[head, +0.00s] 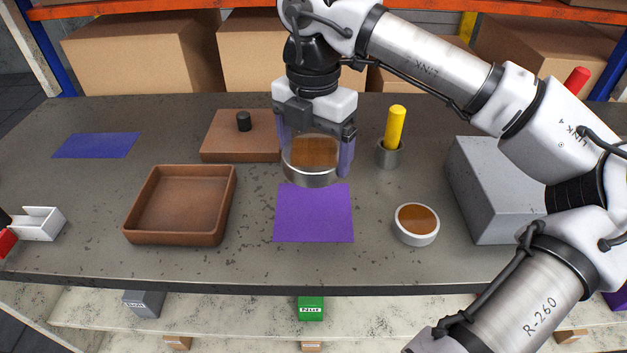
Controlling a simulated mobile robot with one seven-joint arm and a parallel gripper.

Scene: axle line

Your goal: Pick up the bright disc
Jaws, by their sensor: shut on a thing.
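The bright disc (312,178) is a shiny, round piece with a metallic lower edge and a brownish sheen on its face. My gripper (315,158) has its purple fingers on either side of it and is shut on it. The disc is held over the table, behind and above a flat purple mat (313,220). Part of the disc's sides is hidden by the fingers.
A round pale dish with a brown inside (416,224) stands right of the mat. An open brown tray (130,232) and a lidded brown box (225,150) are left. A yellow-handled peg in a grey holder (390,153) and a grey block (480,200) are right. A blue mat (97,145) lies far left.

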